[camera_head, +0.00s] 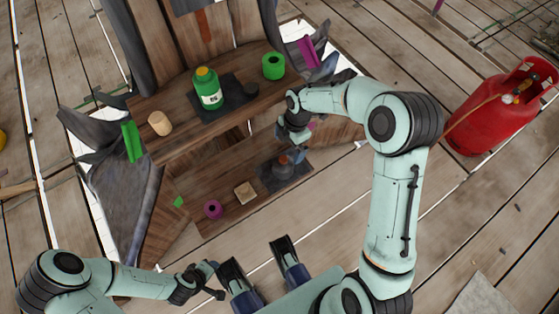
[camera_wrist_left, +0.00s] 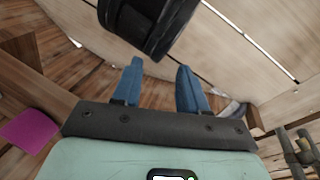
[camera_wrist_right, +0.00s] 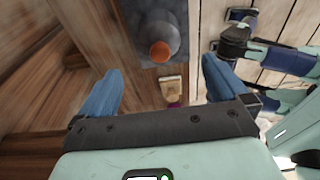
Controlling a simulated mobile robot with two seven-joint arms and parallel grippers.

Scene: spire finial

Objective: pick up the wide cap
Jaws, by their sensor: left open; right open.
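I cannot tell for sure which piece is the wide cap. A dark, low round piece (camera_head: 251,90) lies on the upper board. A grey stepped piece (camera_head: 283,163) stands on a dark mat on the lower board; in the right wrist view this grey piece (camera_wrist_right: 160,28) shows an orange top. My right gripper (camera_head: 297,152) is above the lower board, close to the grey piece.
The upper board holds a green bottle (camera_head: 207,92), a green cylinder (camera_head: 273,66) and a pale wooden cylinder (camera_head: 160,123). The lower board holds a wooden block (camera_head: 245,192) and a magenta ring (camera_head: 212,208).

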